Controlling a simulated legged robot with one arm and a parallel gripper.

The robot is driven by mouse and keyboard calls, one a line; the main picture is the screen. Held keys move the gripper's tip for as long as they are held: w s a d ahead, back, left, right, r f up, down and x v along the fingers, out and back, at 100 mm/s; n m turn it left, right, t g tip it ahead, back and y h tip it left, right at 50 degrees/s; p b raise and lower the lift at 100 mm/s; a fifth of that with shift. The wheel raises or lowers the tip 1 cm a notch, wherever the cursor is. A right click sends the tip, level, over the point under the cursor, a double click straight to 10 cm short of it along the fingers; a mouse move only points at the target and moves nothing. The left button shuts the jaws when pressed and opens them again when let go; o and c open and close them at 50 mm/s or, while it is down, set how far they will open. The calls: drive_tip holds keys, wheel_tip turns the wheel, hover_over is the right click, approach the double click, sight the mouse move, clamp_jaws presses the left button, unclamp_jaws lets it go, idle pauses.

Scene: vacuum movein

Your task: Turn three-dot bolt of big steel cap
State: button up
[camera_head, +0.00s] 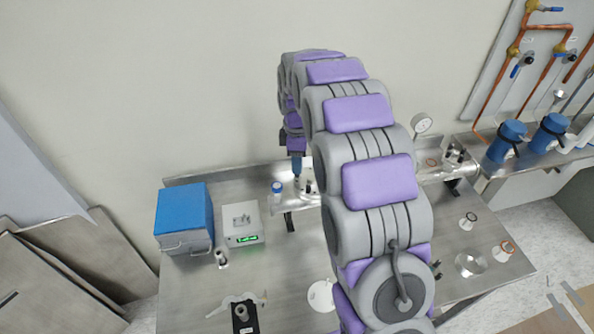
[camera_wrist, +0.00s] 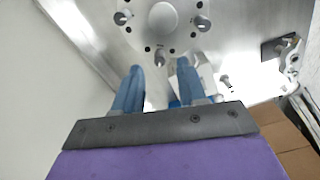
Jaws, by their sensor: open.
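In the wrist view, a round steel cap (camera_wrist: 184,38) fills the top middle, with a paler centre disc and several bolts around it. One bolt (camera_wrist: 160,56) stands just beyond the gap between my fingertips; others show at its left (camera_wrist: 122,17) and right (camera_wrist: 201,22). Small dark dots mark the cap face near the bolts, but I cannot tell which bolt has three. My gripper (camera_wrist: 160,70) is open, its two blue fingers apart with nothing between them. In the head view my gripper (camera_head: 296,166) is over the back of the bench, and my arm hides most of the cap.
The steel bench (camera_head: 280,262) holds a blue box (camera_head: 184,212), a white device with a green display (camera_head: 242,224) and small metal fittings. A wall is close behind. A gauge (camera_head: 421,123) and blue-capped valves (camera_head: 513,131) stand at the right.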

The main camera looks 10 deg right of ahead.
wheel_tip(320, 180, down, 3)
drive_tip(key=shift+a+r, duration=0.1)
drive_tip(key=shift+r, duration=0.05)
drive_tip(key=shift+f, duration=0.7)
clamp_jaws()
